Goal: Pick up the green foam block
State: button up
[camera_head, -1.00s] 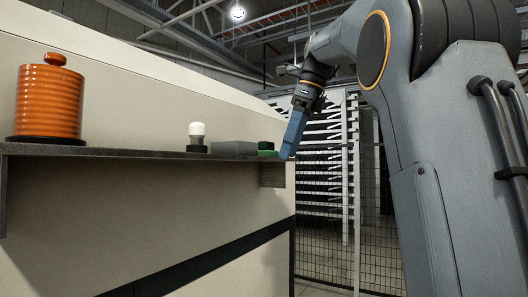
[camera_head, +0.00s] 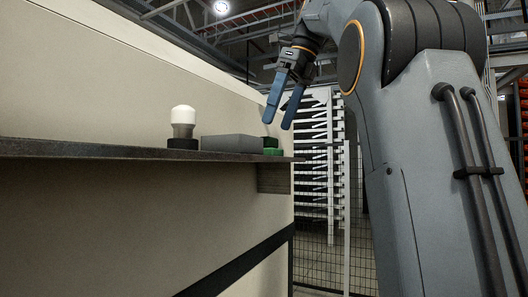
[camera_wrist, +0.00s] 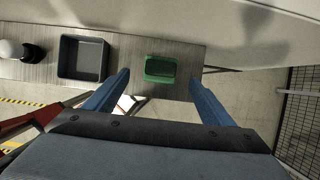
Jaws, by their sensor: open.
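The green foam block (camera_head: 273,151) sits near the far right end of the grey shelf (camera_head: 90,149). In the wrist view the block (camera_wrist: 160,78) shows a bright green border around a darker green middle. My gripper (camera_head: 279,122) is open and empty, its two blue fingers pointing down above the shelf end. In the wrist view the fingers (camera_wrist: 160,77) are spread wide, and the block appears between their tips, with a gap on each side. No contact with the block shows.
A grey open tray (camera_head: 233,144) stands just left of the block; its hollow shows in the wrist view (camera_wrist: 84,77). A white-topped item (camera_head: 182,127) with a dark base stands further left. A pale wall (camera_head: 120,85) runs behind the shelf. A wire fence (camera_head: 320,225) stands beyond.

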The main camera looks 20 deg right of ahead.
aim_at(269, 139)
jog(key=shift+x, duration=0.8)
jog(key=shift+w+x, duration=0.1)
jog(key=shift+x, duration=1.25)
jog(key=shift+w+x, duration=0.15)
jog(key=shift+x, duration=1.15)
jog(key=shift+a+r, duration=0.1)
jog(key=shift+a, duration=0.05)
jog(key=c, duration=1.2)
jog(key=shift+o, duration=0.2)
jog(key=shift+r+p, duration=1.35)
jog(key=shift+r, duration=3.65)
